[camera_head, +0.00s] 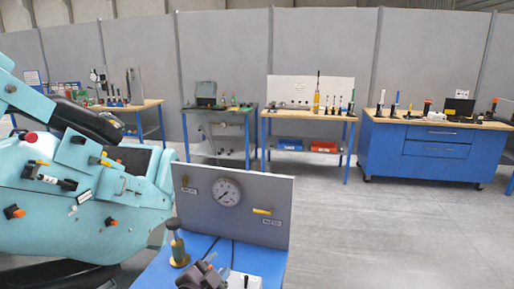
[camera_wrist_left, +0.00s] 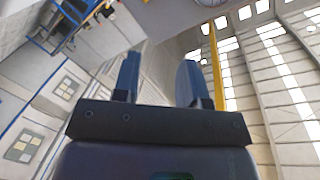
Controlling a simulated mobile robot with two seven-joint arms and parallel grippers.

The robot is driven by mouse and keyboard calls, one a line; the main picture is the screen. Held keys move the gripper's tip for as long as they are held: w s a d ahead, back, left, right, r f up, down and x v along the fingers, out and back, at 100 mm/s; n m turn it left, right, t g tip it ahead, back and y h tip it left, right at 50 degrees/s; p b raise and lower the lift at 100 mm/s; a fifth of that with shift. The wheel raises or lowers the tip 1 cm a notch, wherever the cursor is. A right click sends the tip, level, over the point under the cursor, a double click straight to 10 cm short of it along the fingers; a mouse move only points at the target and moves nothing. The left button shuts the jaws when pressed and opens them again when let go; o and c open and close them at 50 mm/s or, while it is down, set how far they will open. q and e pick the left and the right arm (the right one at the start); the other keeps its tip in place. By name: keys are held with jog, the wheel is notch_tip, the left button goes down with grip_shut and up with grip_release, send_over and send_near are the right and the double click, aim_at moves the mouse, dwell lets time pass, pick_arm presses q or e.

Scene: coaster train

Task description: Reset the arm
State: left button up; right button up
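My left gripper (camera_wrist_left: 160,62) shows in the left wrist view with its two dark blue fingers apart and nothing between them. The grey walls, a yellow beam and the ceiling lie beyond the fingers. I cannot make out the left gripper clearly in the head view. A teal coaster train car (camera_head: 120,205) with orange knobs and a red ball fills the left of the head view. A black padded part (camera_head: 88,121) lies across its top.
A blue table (camera_head: 157,273) with a grey gauge panel (camera_head: 275,195) stands close in front, holding a brass-based plunger (camera_head: 178,247) and dark hardware (camera_head: 202,276). Workbenches with tools line the back wall, including a blue cabinet (camera_head: 395,150). The floor (camera_head: 385,235) at right is clear.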

pick_arm(q)
jog(key=s+a+f+n+g+y+b, duration=0.1)
jog(key=s+a+f+n+g+y, duration=0.1)
jog(key=s+a+f+n, duration=0.4)
jog(key=s+a+f+n+g+y+b, duration=0.1)
jog(key=s+a+f+n+y, duration=0.3)
jog(key=s+a+f, duration=0.8)
jog(key=s+f+n+g, duration=0.1)
jog(key=s+f, duration=0.4)
jog(key=s, duration=0.2)
jog(key=shift+n, duration=0.4)
jog(key=shift+f, duration=0.1)
